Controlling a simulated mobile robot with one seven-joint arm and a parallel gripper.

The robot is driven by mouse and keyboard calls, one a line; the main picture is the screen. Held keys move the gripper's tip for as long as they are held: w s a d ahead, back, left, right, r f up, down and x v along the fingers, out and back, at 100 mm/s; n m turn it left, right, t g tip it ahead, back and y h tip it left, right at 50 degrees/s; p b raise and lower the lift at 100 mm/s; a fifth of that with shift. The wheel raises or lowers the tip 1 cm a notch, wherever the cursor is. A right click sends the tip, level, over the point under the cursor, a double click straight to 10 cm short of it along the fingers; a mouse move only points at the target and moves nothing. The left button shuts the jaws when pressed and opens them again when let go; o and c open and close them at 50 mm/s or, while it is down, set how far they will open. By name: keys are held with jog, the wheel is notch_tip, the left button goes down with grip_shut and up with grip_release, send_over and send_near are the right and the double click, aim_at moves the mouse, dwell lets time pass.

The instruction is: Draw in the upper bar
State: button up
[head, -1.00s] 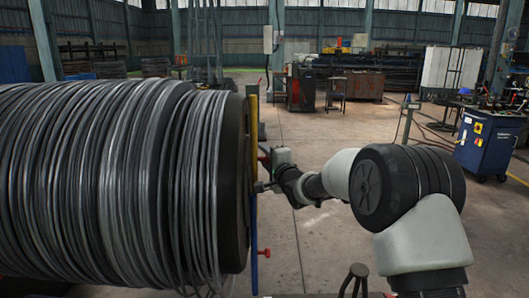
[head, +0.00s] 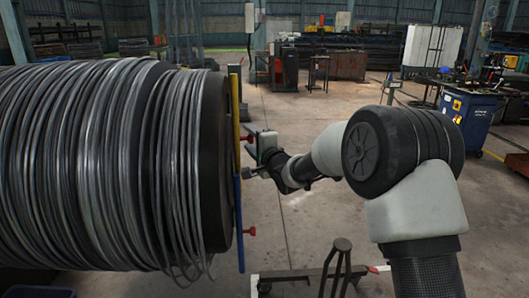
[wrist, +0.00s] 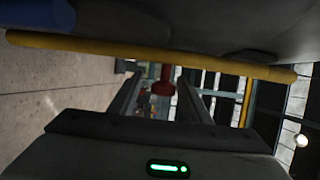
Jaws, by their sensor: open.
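The upper bar, a yellow bar (head: 236,112), stands along the end face of the drum (head: 212,160) in the head view. A small red knob (head: 250,139) sticks out to its right. My gripper (head: 250,156) is close to the right of the yellow bar, at the height of its lower part. In the wrist view the yellow bar (wrist: 150,50) crosses the top of the picture. The red knob (wrist: 163,82) shows between the two open fingers of my gripper (wrist: 160,88). I cannot tell how far it is from the fingertips.
A blue bar (head: 239,222) with another red knob (head: 250,231) is below the yellow one. Dark wire coils (head: 110,160) wrap the drum. A wheeled frame (head: 310,272) stands on the floor at the front. Open floor lies beyond my arm.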

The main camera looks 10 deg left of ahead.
jog(key=v, duration=1.4)
jog(key=shift+s+d+p, duration=0.15)
jog(key=shift+s+p, duration=0.05)
jog(key=shift+p, duration=0.25)
jog(key=s+d+r+n+g+h, duration=0.1)
jog(key=s+d+n+g+h, duration=0.3)
jog(key=d, duration=0.6)
jog(key=s+d+r+n+t+h, duration=0.1)
jog(key=s+d+r+h, duration=0.1)
jog(key=s+d+h, duration=0.55)
jog(key=s+d+f+n+g+p, duration=0.1)
jog(key=s+d+n+g, duration=0.3)
jog(key=s, duration=0.7)
jog(key=s+d+f+n+g, duration=0.2)
jog(key=s+d, duration=0.3)
jog(key=s, duration=0.7)
notch_tip(320, 180, up, 19)
jog(key=p, duration=1.8)
jog(key=shift+w+f+y, duration=0.2)
jog(key=shift+w+y, duration=0.1)
jog(key=shift+y, duration=0.05)
